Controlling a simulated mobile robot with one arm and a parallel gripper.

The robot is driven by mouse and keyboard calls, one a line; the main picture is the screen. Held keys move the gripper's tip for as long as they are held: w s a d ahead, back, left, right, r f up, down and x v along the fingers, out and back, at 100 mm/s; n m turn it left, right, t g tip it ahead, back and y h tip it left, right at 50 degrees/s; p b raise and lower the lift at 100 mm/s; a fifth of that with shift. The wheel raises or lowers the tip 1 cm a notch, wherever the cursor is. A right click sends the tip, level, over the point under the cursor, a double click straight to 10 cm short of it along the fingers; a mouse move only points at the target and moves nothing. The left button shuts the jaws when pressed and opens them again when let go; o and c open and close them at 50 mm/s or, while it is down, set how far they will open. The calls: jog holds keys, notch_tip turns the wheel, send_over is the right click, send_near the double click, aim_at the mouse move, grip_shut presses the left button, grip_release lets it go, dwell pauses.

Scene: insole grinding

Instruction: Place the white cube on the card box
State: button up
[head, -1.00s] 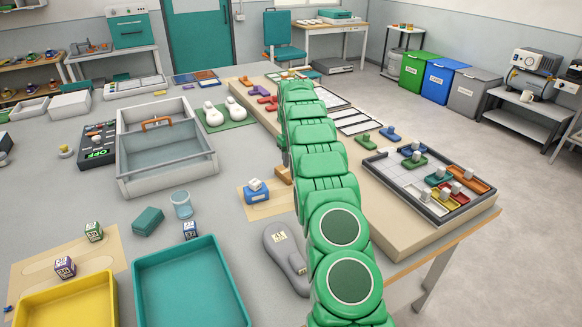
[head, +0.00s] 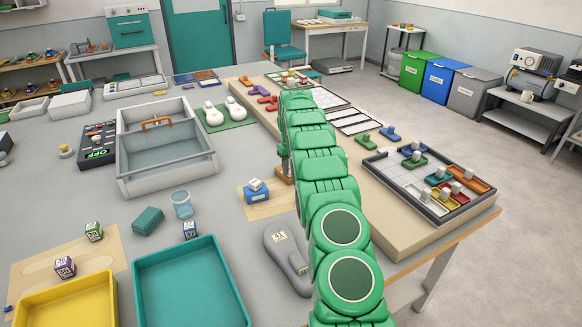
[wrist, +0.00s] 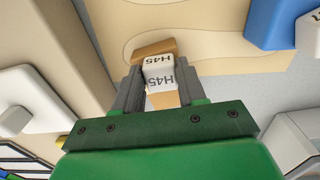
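The white cube (wrist: 158,75), marked H45, sits between the two fingertips of my gripper (wrist: 158,84) in the wrist view. The fingers stand close along both its sides and look shut on it. The brown card box (wrist: 152,47) shows past the cube on both sides, so the cube is over it. I cannot tell whether the cube touches the box. My arm hides the cube and most of the gripper there.
A blue box (head: 257,195) with a white piece on top stands left of the card box. A grey rounded device (head: 282,262) lies nearer. A raised bench with a compartment tray (head: 436,213) is right of my arm. A grey bin (head: 165,180) stands further left.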

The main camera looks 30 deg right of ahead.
jog(key=o, duration=0.3)
jog(key=shift+o, duration=0.2)
notch_tip(320, 180, up, 12)
jog(key=shift+r, duration=0.15)
dwell(0.5)
jog(key=shift+a+r, duration=0.1)
